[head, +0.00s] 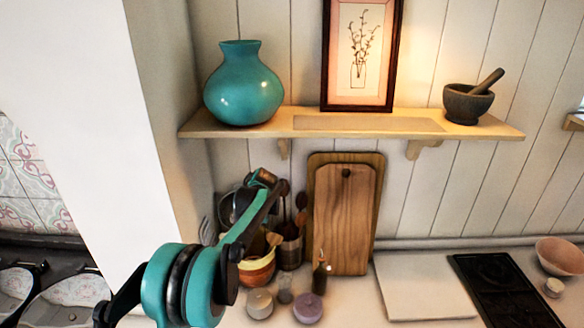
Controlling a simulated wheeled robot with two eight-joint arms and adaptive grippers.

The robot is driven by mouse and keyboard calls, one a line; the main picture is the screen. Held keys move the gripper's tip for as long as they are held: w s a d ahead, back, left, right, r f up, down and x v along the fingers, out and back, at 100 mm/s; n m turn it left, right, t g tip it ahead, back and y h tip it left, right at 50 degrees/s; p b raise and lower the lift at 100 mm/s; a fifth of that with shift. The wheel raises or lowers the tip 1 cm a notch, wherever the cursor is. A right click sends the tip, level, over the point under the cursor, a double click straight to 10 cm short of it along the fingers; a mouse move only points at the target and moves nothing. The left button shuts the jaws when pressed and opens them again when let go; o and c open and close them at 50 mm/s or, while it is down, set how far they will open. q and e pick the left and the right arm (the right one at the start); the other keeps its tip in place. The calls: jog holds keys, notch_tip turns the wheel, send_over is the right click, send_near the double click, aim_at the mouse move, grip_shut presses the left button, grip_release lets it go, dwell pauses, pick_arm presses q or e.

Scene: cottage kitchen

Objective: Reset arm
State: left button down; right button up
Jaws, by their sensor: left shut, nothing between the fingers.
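My left arm, teal and black, reaches up from the bottom left of the head view. Its gripper (264,180) is small in the picture, shut and holding nothing. It shows in front of the utensils and below the wooden shelf (365,123). It appears apart from the shelf, though its distance from the utensils behind it is hard to judge. My right gripper is out of view.
A teal vase (243,85), a framed picture (361,55) and a mortar (468,103) stand on the shelf. Cutting boards (345,220), a bowl (257,268) and small jars (309,307) crowd the counter. A white wall (75,90) stands left.

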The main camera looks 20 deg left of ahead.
pick_arm(q)
jog(key=s+d+f+m+t+h+b, duration=0.1)
jog(key=s+d+f+h+b, duration=0.15)
jog(key=s+d+b, duration=0.45)
jog(key=s+d+f+m+t+h+b, duration=0.1)
jog(key=s+d+f+b, duration=0.3)
jog(key=s, duration=0.6)
jog(key=s+d+f+m+t+h+b, duration=0.1)
jog(key=s+d+f+b, duration=0.3)
jog(key=s+f+b, duration=0.2)
jog(key=s+d+f+t+h+b, duration=0.1)
jog(key=s+d+f+b, duration=0.4)
jog(key=s+f, duration=0.5)
jog(key=shift+s+d+f+m+h+b, duration=0.35)
jog(key=shift+s+h+b, duration=0.25)
jog(key=shift+s, duration=0.55)
